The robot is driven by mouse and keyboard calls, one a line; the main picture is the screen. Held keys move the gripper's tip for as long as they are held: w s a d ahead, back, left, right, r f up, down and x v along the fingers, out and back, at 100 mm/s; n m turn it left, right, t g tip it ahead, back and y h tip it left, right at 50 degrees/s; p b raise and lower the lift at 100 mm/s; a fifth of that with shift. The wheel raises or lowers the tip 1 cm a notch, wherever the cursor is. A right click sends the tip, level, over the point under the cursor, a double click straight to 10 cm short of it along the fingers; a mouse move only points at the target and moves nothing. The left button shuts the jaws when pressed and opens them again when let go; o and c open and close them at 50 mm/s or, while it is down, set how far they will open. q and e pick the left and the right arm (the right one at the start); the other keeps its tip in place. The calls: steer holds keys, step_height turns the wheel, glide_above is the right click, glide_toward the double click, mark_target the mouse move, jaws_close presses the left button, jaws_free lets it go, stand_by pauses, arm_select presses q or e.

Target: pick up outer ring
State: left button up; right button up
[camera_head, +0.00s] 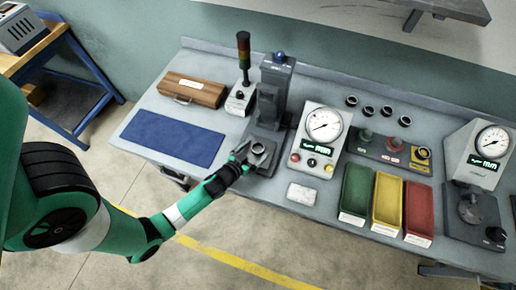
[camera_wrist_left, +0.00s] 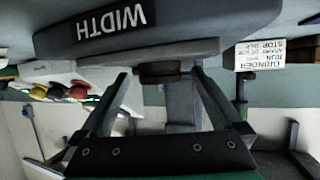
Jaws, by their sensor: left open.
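A dark ring (camera_head: 258,148), apparently the outer ring, sits on the grey block at the foot of the column-like station. My left gripper (camera_head: 243,158) is at the front left of this ring, with its fingers pointing at it. In the left wrist view the gripper (camera_wrist_left: 160,80) is open, and the dark ring (camera_wrist_left: 160,70) shows between and beyond its two fingertips, under a grey body marked WIDTH. I cannot tell whether the fingers touch the ring. My right gripper is not in view.
A gauge (camera_head: 323,126) stands right of the station. Green (camera_head: 355,190), yellow (camera_head: 387,198) and red (camera_head: 419,208) bins lie further right. Several loose rings (camera_head: 386,111) lie at the back. A blue mat (camera_head: 172,137) and brown case (camera_head: 193,89) are at left.

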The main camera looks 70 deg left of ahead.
arm_select(q)
steer(key=shift+w+a+f, duration=0.1)
steer(key=shift+w+a, duration=0.05)
steer(key=shift+w, duration=0.05)
jaws_close()
stand_by(0.4)
